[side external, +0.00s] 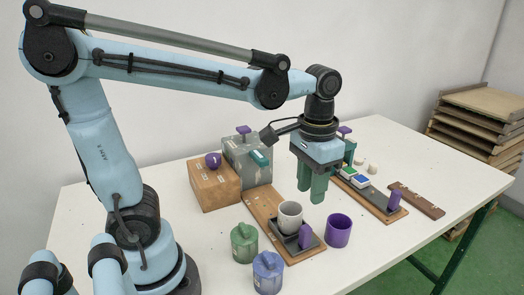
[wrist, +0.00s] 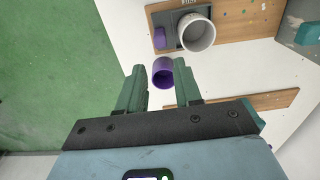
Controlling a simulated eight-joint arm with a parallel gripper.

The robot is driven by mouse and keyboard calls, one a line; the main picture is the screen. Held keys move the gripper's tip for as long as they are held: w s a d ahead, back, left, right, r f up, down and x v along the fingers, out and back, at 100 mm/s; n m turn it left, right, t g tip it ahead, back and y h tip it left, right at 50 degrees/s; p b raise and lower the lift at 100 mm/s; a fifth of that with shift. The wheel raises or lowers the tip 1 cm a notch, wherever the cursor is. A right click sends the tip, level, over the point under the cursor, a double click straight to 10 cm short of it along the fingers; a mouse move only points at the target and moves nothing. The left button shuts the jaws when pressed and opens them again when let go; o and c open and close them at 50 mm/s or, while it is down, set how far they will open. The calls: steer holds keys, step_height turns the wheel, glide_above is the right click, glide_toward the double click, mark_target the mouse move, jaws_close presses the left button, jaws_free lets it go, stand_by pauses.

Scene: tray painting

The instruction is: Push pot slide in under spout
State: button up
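The pot is a pale grey cup (side external: 290,214) on a dark slide plate (side external: 291,240) with a purple handle (side external: 305,236), set on a wooden board (side external: 259,204). The wrist view shows the pot (wrist: 198,33) and handle (wrist: 159,38) near the top. A teal spout (side external: 259,157) juts from a grey box (side external: 238,148) behind the board. The pot stands toward the board's front end, apart from the spout. My gripper (side external: 311,195) hangs above the table, right of and behind the pot in the side view. Its green fingers (wrist: 160,70) are apart with nothing held.
A purple cup (side external: 338,231) stands right of the slide. A brown box (side external: 213,184) adjoins the grey box. Another board (side external: 370,198) with coloured blocks lies at right. Front right table is clear.

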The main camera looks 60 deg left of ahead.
mark_target(306, 227)
steer(key=shift+f, duration=6)
jaws_close()
